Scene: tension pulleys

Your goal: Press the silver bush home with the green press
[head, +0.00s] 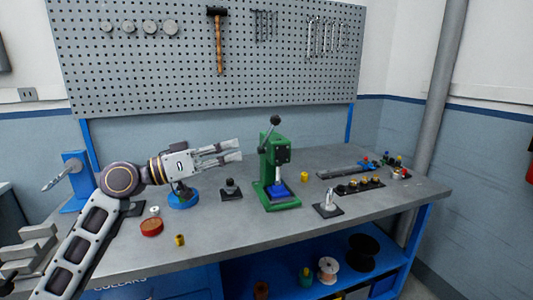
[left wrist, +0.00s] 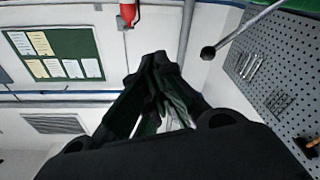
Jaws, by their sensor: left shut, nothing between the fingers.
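The green press (head: 267,178) stands upright near the middle of the bench. Its lever carries a black knob (head: 275,119) at the top; the lever's rod and knob (left wrist: 208,52) also show in the left wrist view, to the right of the fingers. A blue block (head: 278,190) sits on the press base, with a pale upright cylinder (head: 277,173) above it. I cannot tell whether this is the silver bush or the ram. My left gripper (head: 238,152) is shut and empty, left of the press and apart from it; its fingers (left wrist: 160,65) show in the wrist view.
A black block with a knob (head: 231,187) lies left of the press; a silver peg on a dark plate (head: 327,203) stands right of it. A red round tin (head: 151,227), brass pieces (head: 180,239) and a dark rack (head: 360,186) are also on the bench. The front middle is mostly clear.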

